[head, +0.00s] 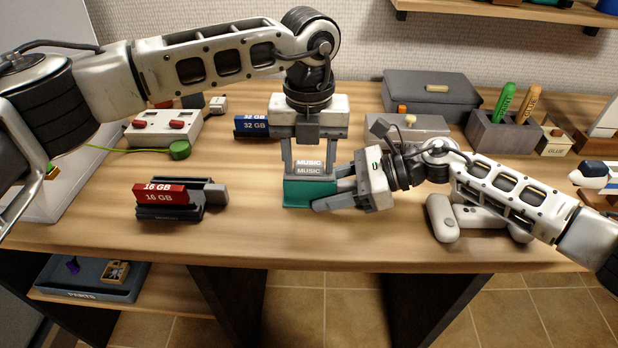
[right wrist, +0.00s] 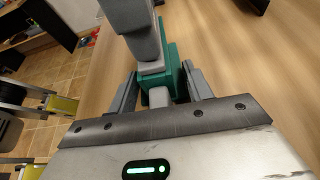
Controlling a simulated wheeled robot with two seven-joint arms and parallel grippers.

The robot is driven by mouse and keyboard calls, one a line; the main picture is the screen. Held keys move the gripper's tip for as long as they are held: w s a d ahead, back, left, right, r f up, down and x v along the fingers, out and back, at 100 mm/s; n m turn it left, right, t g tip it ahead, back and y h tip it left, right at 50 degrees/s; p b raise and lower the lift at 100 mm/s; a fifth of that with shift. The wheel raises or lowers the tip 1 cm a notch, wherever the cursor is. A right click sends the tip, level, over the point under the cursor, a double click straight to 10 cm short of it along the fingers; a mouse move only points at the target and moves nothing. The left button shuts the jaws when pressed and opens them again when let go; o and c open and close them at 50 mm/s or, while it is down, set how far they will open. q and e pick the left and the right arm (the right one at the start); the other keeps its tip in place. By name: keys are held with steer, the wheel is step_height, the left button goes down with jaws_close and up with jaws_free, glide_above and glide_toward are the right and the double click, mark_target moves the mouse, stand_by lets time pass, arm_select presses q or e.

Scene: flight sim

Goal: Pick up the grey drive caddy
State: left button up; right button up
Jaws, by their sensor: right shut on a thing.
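A grey block marked MUSIC (head: 310,168), which looks like the grey drive caddy, sits in the top of a teal dock (head: 297,194) near the middle of the table. My left gripper (head: 314,160) points down from above, its fingers apart on either side of the grey block. I see no clear contact there. My right gripper (head: 333,191) reaches in from the right and is shut on the teal dock. In the right wrist view the teal dock (right wrist: 173,62) shows between the right fingers (right wrist: 163,92), partly hidden by a grey part in front.
A black holder with a red 16 GB block (head: 165,194) stands left of the dock. A blue 32 GB block (head: 252,125) stands behind. A white game controller (head: 445,218) lies under my right arm. The table's front edge (head: 300,257) is close.

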mark_target(309, 163)
arm_select(q)
steer(key=c, duration=0.8)
step_height(309, 163, up, 10)
steer(key=shift+r, duration=0.1)
arm_select(e)
steer(key=o, duration=1.1)
